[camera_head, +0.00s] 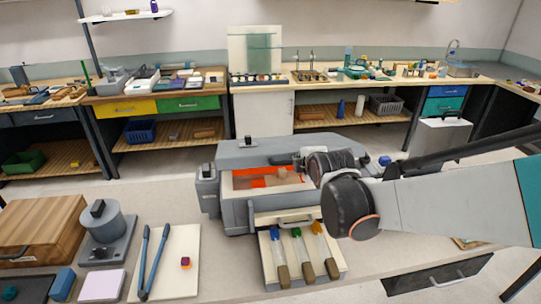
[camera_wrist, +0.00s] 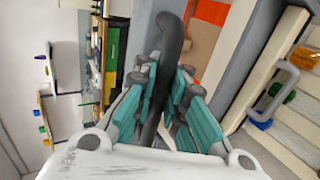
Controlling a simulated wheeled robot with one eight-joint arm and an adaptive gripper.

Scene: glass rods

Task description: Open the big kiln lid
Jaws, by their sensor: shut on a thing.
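The big kiln (camera_head: 235,210) is a grey box in the middle of the head view. Its orange interior (camera_head: 250,182) shows, with a brownish thing inside. A grey slab that looks like its lid (camera_head: 260,152) stands along the back, above the opening; its exact angle is unclear. In the wrist view my gripper (camera_wrist: 163,80) has its teal-padded fingers closed around a dark curved bar (camera_wrist: 171,35), which looks like the lid handle. The orange interior also shows past the bar in that view (camera_wrist: 213,12). In the head view my arm hides the gripper and the kiln's right side.
In front of the kiln, a pale tray (camera_head: 334,262) holds rods with blue, green and yellow ends. A grey handle (camera_head: 292,223) juts from the kiln front. Blue tongs (camera_head: 152,262) lie on a white board at left, beside a wooden box (camera_head: 40,225).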

